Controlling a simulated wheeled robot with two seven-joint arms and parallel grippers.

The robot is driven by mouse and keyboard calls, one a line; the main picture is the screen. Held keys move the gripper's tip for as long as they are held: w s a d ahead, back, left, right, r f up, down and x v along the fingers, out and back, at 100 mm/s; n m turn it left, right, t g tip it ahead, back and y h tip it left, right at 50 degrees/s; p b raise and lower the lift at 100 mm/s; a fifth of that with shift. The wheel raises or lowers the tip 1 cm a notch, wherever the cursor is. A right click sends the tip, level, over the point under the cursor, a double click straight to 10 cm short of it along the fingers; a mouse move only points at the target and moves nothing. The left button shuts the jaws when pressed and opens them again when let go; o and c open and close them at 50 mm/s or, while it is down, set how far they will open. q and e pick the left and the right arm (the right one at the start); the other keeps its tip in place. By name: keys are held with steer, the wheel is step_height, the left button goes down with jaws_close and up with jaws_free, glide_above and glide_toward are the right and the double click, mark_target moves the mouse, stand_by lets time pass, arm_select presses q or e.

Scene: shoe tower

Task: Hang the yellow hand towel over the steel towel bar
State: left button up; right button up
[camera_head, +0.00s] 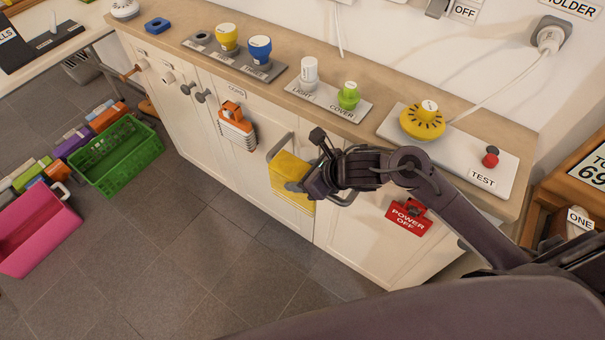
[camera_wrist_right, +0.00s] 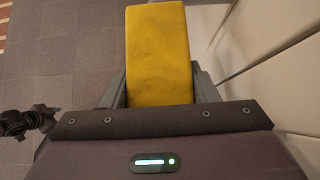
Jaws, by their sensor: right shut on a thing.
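The yellow hand towel (camera_head: 287,171) is in front of the white cabinet. In the right wrist view, the towel (camera_wrist_right: 158,50) stretches away from between the fingers as a flat, folded strip. The towel and gripper hide the middle of the bar. I cannot tell whether the towel touches or lies over the bar. My left gripper is not in view.
The countertop (camera_head: 375,135) above carries knobs and buttons. A green crate (camera_head: 117,157) stands on the floor at left. The floor before the cabinet is clear.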

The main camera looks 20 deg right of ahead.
steer(key=o, duration=1.1)
